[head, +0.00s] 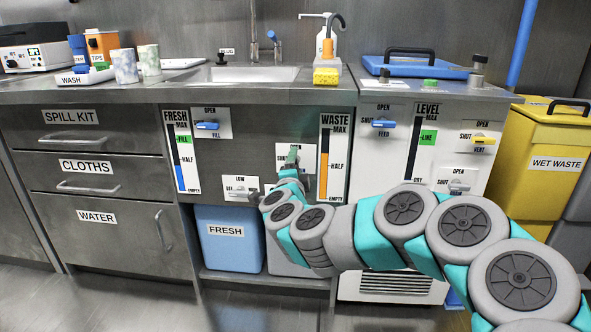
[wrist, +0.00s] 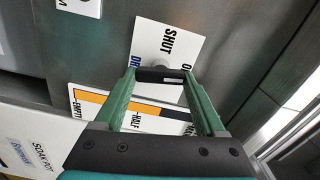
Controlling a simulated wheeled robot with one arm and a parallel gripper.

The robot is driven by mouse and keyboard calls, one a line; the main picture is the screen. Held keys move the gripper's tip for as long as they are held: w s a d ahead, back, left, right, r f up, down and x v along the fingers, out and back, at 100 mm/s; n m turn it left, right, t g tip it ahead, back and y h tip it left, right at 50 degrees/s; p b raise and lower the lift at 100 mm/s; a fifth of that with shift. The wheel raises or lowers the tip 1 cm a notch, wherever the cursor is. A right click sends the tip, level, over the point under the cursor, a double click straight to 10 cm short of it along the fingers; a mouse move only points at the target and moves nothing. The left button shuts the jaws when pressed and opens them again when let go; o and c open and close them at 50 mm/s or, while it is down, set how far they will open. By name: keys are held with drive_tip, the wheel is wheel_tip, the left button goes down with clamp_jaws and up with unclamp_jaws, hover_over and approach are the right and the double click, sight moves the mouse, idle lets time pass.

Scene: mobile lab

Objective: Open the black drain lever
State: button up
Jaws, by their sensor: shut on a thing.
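The drain lever's white plate (head: 307,150) is on the dark cabinet panel under the sink, left of the WASTE gauge. In the wrist view the plate (wrist: 177,40) reads SHUT, with the other words partly covered. The black lever (wrist: 160,75) shows as a short dark bar below a pale round hub. My gripper (wrist: 161,77) has its green fingertips at both ends of this bar and is shut on it. In the head view my gripper (head: 292,160) covers the lever, so its angle toward SHUT or OPEN is hard to tell.
The WASTE gauge (head: 332,155) stands close to the right of my gripper. A blue FILL lever (head: 207,125) is up to the left, and a LOW plate (head: 240,187) is lower left. A blue FRESH tank (head: 228,240) sits below. Yellow WET WASTE bin (head: 545,140) stands at right.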

drive_tip(key=shift+f+m, duration=0.1)
drive_tip(key=shift+m, duration=0.4)
drive_tip(key=o, duration=1.3)
drive_tip(key=shift+s, duration=0.1)
drive_tip(key=shift+s+a+p, duration=0.1)
drive_tip(key=shift+s+p, duration=0.25)
drive_tip(key=shift+s, duration=3.45)
